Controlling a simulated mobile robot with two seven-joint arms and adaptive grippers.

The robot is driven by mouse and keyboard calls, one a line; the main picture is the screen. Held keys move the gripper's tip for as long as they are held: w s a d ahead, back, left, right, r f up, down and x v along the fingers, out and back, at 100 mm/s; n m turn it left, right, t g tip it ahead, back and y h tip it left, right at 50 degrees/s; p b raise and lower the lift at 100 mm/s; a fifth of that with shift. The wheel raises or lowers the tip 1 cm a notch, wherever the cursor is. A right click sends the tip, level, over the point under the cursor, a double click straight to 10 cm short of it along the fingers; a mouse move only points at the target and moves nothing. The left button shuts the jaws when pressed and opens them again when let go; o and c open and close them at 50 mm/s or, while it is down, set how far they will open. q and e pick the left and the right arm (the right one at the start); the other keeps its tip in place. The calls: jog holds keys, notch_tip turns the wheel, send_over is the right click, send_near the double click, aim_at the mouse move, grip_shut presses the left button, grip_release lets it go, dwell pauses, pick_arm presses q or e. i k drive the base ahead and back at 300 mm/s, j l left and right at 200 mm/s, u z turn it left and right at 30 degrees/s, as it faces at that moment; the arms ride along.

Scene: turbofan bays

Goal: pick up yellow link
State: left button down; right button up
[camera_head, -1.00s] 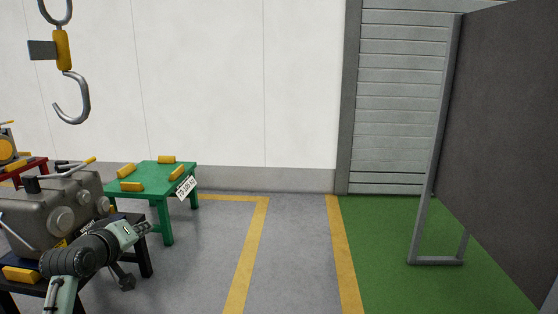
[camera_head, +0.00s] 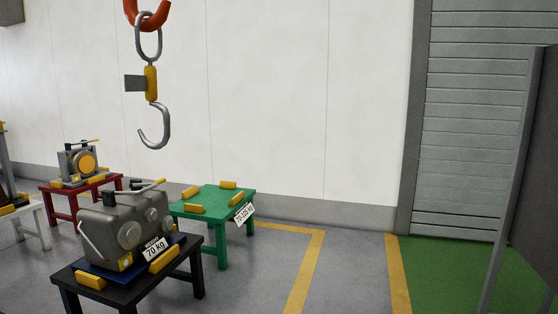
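A yellow link-like block (camera_head: 151,83) hangs in the upper left of the head view, with a grey plate (camera_head: 134,83) sticking out on its left. A steel ring (camera_head: 148,42) is above the block and an open steel hook (camera_head: 166,125) is below it. A red-orange link (camera_head: 147,14) holds the ring at the top edge of the picture. I see no other clear yellow link. Neither of my grippers is in view.
A grey gearbox-like unit (camera_head: 118,222) marked 70 kg stands on a black table (camera_head: 130,291). Behind are a green table (camera_head: 222,197) with yellow blocks and a red table (camera_head: 62,189) with a smaller machine (camera_head: 77,163). A dark panel (camera_head: 535,190) stands right; the middle floor is clear.

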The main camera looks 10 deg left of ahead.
aim_at(148, 83)
jog(key=l+u, duration=0.1)
jog(key=u, duration=0.3)
jog(key=i+l+u, duration=0.1)
jog(key=u, duration=0.3)
jog(key=l+u, duration=0.15)
jog(key=u, duration=0.2)
jog(key=i+l+u, duration=0.1)
jog(key=u, duration=0.3)
jog(key=l+u, duration=0.3)
jog(key=l, duration=0.25)
jog(key=k+l+u, duration=0.1)
jog(key=l+u, duration=0.25)
jog(key=l, duration=0.25)
